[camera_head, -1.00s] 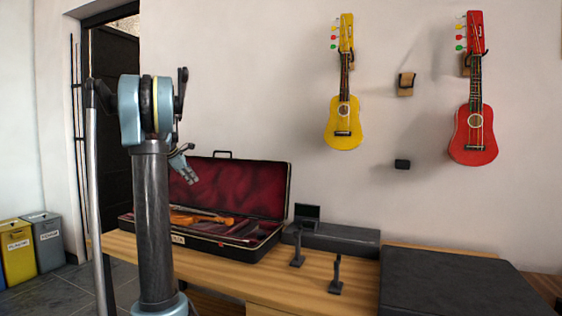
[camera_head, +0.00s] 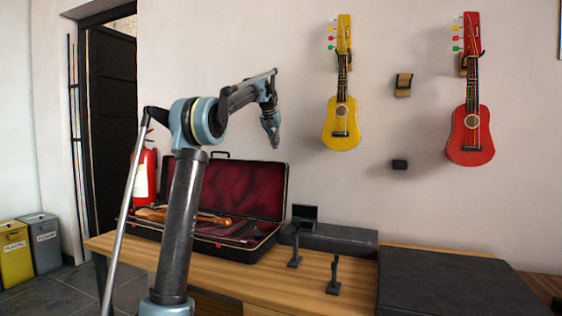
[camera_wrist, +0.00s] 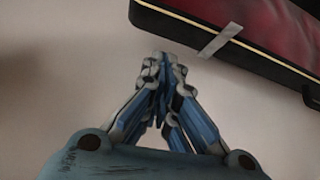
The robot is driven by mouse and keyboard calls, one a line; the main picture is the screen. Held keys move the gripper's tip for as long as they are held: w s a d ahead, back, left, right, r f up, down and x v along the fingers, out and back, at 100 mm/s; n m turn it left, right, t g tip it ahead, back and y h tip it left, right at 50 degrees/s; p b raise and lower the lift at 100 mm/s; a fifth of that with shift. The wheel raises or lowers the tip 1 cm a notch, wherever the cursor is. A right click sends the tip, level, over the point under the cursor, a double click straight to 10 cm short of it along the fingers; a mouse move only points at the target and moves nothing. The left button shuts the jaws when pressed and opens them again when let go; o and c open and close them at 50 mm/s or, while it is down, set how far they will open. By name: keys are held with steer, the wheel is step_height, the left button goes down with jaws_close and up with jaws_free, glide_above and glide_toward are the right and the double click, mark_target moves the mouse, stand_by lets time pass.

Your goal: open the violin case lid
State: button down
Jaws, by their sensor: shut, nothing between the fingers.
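The violin case (camera_head: 262,246) lies on the wooden table with its lid (camera_head: 250,190) standing up and open, showing the dark red lining. An orange-brown violin (camera_head: 195,216) lies inside, partly hidden behind my arm. My gripper (camera_head: 271,142) is in the air above the lid's right part, apart from it, with its fingers pointing down. In the wrist view my gripper (camera_wrist: 160,62) has its fingers together and holds nothing. The edge of the case lid (camera_wrist: 262,62) and its red lining show at the upper right there.
On the table (camera_head: 215,275) stand two small dark stands (camera_head: 295,248) (camera_head: 334,275) and a dark flat case (camera_head: 340,238). A large black case (camera_head: 450,280) is at the right. Yellow (camera_head: 341,120) and red (camera_head: 470,135) ukuleles hang on the wall. A fire extinguisher (camera_head: 145,175) is behind my arm.

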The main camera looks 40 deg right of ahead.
steer(key=shift+s+d+r+m, duration=0.15)
steer(key=shift+s+d+m, duration=0.45)
steer(key=shift+s+d, duration=0.2)
steer(key=x, duration=0.9)
steer(key=shift+w+f, duration=0.1)
steer(key=shift+f, duration=0.1)
